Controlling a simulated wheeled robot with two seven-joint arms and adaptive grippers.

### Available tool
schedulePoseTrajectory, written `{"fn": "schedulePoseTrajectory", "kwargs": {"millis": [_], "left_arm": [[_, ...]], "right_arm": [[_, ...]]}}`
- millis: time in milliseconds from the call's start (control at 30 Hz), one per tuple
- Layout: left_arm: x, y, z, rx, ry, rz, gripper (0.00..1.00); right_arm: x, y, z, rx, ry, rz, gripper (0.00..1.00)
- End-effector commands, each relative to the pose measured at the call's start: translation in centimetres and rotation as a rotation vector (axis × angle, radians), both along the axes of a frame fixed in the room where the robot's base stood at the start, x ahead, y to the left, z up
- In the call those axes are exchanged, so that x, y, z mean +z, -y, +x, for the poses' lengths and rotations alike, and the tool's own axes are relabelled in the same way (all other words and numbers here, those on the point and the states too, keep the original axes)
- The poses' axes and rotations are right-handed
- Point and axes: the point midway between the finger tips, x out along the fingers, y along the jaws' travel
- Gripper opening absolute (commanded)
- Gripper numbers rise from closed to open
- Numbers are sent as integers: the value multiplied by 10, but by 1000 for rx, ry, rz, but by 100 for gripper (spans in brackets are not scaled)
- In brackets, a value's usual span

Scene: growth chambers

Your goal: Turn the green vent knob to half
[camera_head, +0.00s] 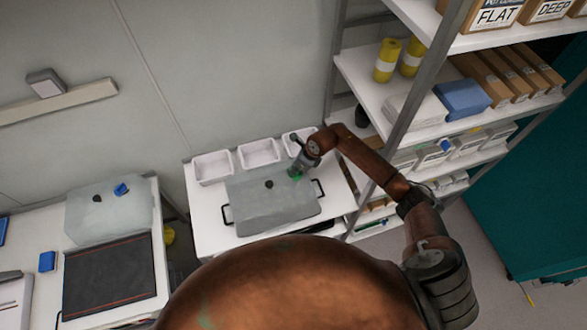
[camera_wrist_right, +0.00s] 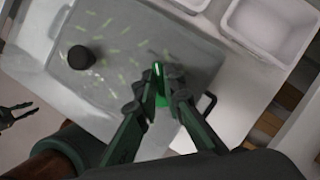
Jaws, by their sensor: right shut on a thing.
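The green vent knob (camera_head: 295,176) is on the right part of the grey translucent lid of a box (camera_head: 262,212). My right gripper (camera_head: 298,169) comes down over it from above. In the right wrist view the fingers of my right gripper (camera_wrist_right: 162,93) are shut on the green knob (camera_wrist_right: 158,82), which they partly hide; its pointer angle is hard to read. A black knob (camera_wrist_right: 81,57) sits on the same lid, apart from the gripper. At the left edge of the wrist view, my left gripper (camera_wrist_right: 14,115) appears with its fingers apart, holding nothing.
Several white trays (camera_head: 258,153) stand behind the box, close to the right gripper. A loaded shelf rack (camera_head: 400,130) rises to the right, near my right arm. A second bench on the left holds another clear box (camera_head: 105,212) with a blue knob and a dark mat (camera_head: 108,278).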

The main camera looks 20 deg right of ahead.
Motion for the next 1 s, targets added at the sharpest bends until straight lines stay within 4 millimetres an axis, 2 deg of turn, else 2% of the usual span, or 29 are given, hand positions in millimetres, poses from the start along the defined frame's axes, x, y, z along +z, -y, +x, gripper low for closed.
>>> {"fn": "schedulePoseTrajectory", "kwargs": {"millis": [367,1000], "left_arm": [[1,0,0,0,0,0,25],[0,0,0,1,1,0,25]], "right_arm": [[0,0,-1,-60,1,-1,0],[-1,-4,-2,-551,1,-1,0]]}}
